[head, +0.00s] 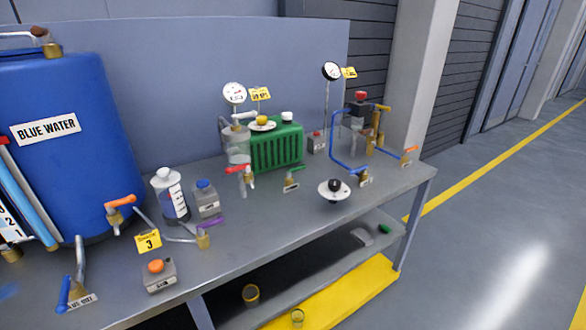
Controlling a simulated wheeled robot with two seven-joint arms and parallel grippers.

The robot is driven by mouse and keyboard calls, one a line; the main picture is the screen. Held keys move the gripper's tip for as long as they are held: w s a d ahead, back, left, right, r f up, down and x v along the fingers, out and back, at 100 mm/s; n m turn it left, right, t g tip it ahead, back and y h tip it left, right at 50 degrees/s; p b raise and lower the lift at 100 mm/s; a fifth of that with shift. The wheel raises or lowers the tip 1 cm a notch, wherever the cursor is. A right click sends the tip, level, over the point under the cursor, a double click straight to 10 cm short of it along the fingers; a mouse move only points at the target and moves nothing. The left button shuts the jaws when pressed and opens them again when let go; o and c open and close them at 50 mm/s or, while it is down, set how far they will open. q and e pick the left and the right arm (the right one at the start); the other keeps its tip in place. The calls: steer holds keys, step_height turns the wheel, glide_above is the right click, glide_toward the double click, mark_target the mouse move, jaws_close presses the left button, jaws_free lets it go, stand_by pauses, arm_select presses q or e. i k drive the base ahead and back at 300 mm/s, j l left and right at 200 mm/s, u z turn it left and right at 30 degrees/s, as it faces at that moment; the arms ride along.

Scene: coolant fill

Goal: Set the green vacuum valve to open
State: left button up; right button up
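The valve with the green lever (293,171) stands on the bench top, in front of the green ribbed radiator (277,150). Its small brass body (291,184) sits below the lever, with a small label at its foot too small to read. The lever points to the right and slightly up in the picture. I cannot tell from this whether the valve is open or closed. Neither of my grippers is in view, and nothing touches the green lever.
A red-lever valve (238,170) is left of it; a white disc with a black knob (333,190) and a blue-lever valve (361,172) are to the right. The blue water tank (60,150) fills the left. Bare bench lies in front (262,225).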

mark_target(288, 171)
steer(key=i+l+u, duration=0.1)
steer(key=l, duration=0.25)
steer(key=i+l+u, duration=0.1)
steer(key=i+l, duration=0.2)
steer(key=i+l+u, duration=0.1)
steer(key=l, duration=0.3)
steer(key=i+l+u, duration=0.1)
steer(key=i+l, duration=0.2)
steer(key=l, duration=0.1)
